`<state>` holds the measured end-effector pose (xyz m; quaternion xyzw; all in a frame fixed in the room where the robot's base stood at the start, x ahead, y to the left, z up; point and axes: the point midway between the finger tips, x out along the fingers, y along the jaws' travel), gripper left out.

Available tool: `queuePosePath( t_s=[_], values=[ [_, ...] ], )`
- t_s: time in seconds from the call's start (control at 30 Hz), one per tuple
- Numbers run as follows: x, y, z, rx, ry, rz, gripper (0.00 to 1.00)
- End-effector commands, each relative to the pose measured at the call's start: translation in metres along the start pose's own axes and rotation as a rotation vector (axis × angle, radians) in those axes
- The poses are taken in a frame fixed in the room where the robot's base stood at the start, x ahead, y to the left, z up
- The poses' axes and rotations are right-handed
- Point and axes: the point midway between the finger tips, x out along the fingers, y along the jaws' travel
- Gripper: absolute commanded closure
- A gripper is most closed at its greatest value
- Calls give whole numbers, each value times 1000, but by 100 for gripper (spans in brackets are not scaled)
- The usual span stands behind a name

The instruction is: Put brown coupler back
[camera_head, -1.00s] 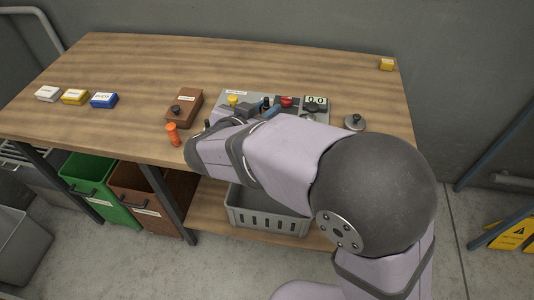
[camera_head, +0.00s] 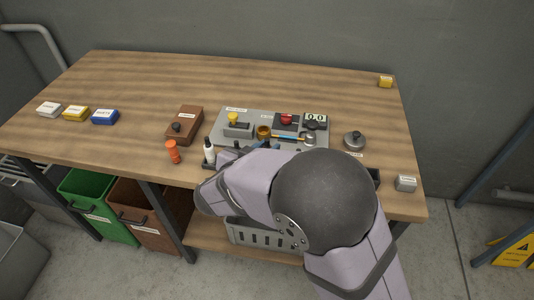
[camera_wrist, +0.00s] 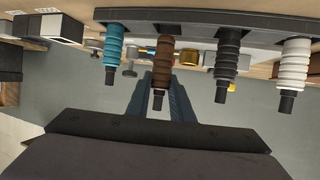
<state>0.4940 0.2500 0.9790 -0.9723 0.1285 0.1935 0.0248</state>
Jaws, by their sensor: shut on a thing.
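The brown coupler (camera_wrist: 161,58) shows in the wrist view between the fingers of my gripper (camera_wrist: 160,88), which are shut on it. Its upper end in the picture meets the dark rack strip (camera_wrist: 262,38), in line with the teal (camera_wrist: 113,42), dark grey (camera_wrist: 228,58) and white (camera_wrist: 293,62) couplers. The brown one stands between the teal and dark grey ones. I cannot tell whether it is fully seated. In the head view my arm hides the brown coupler and most of the rack; a white coupler (camera_head: 209,151) shows at its left end.
An orange bottle-like thing (camera_head: 172,152) and a brown box (camera_head: 185,125) stand left of the rack. A grey panel (camera_head: 222,128) with a yellow knob and red button lies behind it. Small labelled boxes (camera_head: 76,114) sit far left. The back of the table is clear.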

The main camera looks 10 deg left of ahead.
Motion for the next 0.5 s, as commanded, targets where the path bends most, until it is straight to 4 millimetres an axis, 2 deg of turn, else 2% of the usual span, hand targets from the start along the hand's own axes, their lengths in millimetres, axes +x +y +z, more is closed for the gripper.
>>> queuePosePath(
  t_s=[0.1,0.2,0.5],
  values=[
    [6,0,14,-5,0,1,100],
    [8,0,19,-2,0,0,100],
    [8,0,20,0,1,0,100]
  ],
)
